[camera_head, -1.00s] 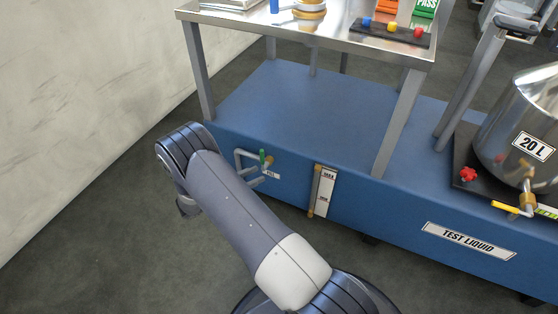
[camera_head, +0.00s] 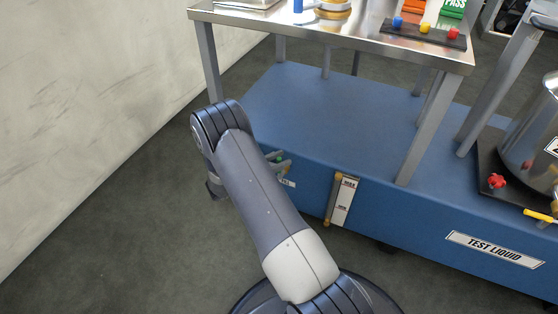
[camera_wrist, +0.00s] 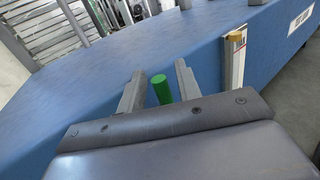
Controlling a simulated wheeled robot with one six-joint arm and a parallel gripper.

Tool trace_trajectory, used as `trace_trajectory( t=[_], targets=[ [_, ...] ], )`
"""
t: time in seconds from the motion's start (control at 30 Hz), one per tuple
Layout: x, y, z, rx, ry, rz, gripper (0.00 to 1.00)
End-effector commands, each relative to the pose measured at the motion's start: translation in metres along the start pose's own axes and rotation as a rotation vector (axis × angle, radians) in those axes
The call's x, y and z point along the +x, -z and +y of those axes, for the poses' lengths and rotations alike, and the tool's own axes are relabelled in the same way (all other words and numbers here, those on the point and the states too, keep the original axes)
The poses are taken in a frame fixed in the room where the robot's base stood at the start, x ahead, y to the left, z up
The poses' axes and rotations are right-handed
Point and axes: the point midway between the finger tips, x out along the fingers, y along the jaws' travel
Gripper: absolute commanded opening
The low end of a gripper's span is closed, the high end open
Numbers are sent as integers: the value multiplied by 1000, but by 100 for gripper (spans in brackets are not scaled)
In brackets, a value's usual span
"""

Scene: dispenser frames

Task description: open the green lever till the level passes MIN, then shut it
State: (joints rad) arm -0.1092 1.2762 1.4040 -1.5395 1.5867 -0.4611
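The green lever (camera_wrist: 162,88) shows in the wrist view between the two fingers of my gripper (camera_wrist: 159,68). The fingers are apart, with gaps on both sides of the lever, so my gripper is open around it. In the head view only a bit of the green lever (camera_head: 279,158) shows beside my arm, which hides most of its pipe. The level gauge (camera_head: 342,200), with brass ends and a white scale, is on the blue tank front to the right of the lever. It also shows in the wrist view (camera_wrist: 233,64). Its liquid level is too small to read.
The blue tank (camera_head: 300,125) carries a "TEST LIQUID" label (camera_head: 494,249). A steel table (camera_head: 350,42) stands over it, its legs close by. A steel pot (camera_head: 530,145) and red knob (camera_head: 496,181) are at the right. Floor at left is clear.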

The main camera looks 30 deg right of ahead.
Motion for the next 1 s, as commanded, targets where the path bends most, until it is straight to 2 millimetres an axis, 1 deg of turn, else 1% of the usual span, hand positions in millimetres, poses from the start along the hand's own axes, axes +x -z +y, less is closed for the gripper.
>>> trace_trajectory(
  t=[0.07, 0.47, 1.0],
  targets=[
    [0, 0, 0, 0, 0, 0, 33],
    [0, 0, 0, 0, 1, 0, 1],
    [0, 0, -1, 11, 1, 9, 0]
  ],
)
